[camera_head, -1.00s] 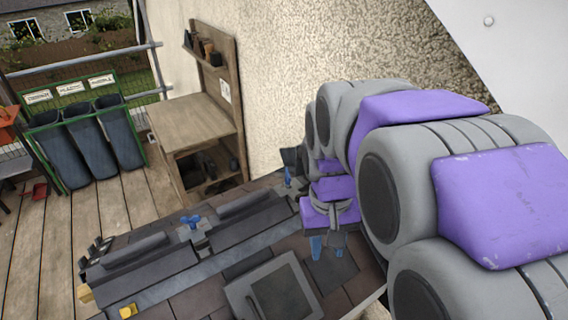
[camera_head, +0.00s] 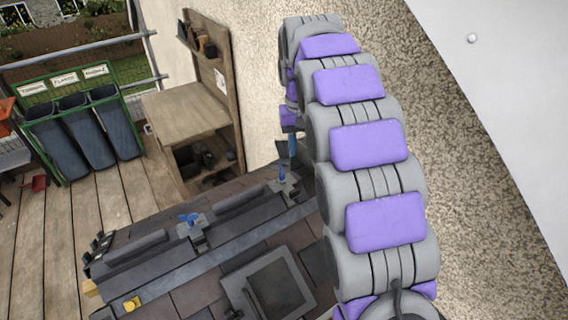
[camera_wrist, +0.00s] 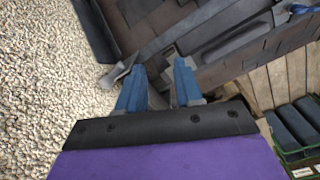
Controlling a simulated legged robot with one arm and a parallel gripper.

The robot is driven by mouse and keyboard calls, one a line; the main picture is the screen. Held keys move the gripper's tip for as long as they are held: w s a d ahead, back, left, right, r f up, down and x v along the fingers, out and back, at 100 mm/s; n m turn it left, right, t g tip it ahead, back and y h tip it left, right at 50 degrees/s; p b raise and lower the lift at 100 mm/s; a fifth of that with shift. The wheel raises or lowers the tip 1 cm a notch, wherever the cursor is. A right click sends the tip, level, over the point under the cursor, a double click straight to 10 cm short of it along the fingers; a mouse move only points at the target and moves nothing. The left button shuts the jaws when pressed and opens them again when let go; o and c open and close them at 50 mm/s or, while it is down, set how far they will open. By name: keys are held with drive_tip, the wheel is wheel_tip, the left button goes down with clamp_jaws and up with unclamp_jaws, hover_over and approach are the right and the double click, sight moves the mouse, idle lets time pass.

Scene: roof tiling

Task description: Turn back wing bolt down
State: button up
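The back wing bolt (camera_head: 282,174) is small and blue, on a grey bracket at the far end of the ridge in the head view. A second blue wing bolt (camera_head: 188,219) sits nearer the left end, and it also shows at the top right of the wrist view (camera_wrist: 302,9). My gripper (camera_head: 292,148) is near the wall, close above the back bolt in the picture. In the wrist view its two blue fingers (camera_wrist: 160,72) are apart with nothing seen between them. The back bolt cannot be made out there.
A textured wall (camera_head: 265,80) stands close behind the ridge. A roof window (camera_head: 268,290) lies in the tiles, with a yellow piece (camera_head: 131,304) to its left. A wooden workbench (camera_head: 190,110) and bins (camera_head: 90,135) stand beyond the roof on the decking (camera_head: 100,220).

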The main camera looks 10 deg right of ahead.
drive_tip(key=w+a+p, duration=0.3)
drive_tip(key=w, duration=0.6)
drive_tip(key=p, duration=0.1)
hover_over(282, 169)
drive_tip(key=shift+f, duration=1.45)
drive_tip(key=shift+n+t, duration=0.3)
drive_tip(key=shift+n, duration=0.1)
drive_tip(key=f, duration=1)
drive_tip(key=f+b, duration=0.1)
drive_tip(key=f, duration=0.4)
drive_tip(key=shift+w+a+f, duration=0.15)
drive_tip(key=shift+a+f, duration=0.1)
drive_tip(key=shift+f, duration=0.05)
drive_tip(key=shift+d+f, duration=0.3)
drive_tip(key=shift+f, duration=0.4)
drive_tip(key=shift+a, duration=0.1)
clamp_jaws()
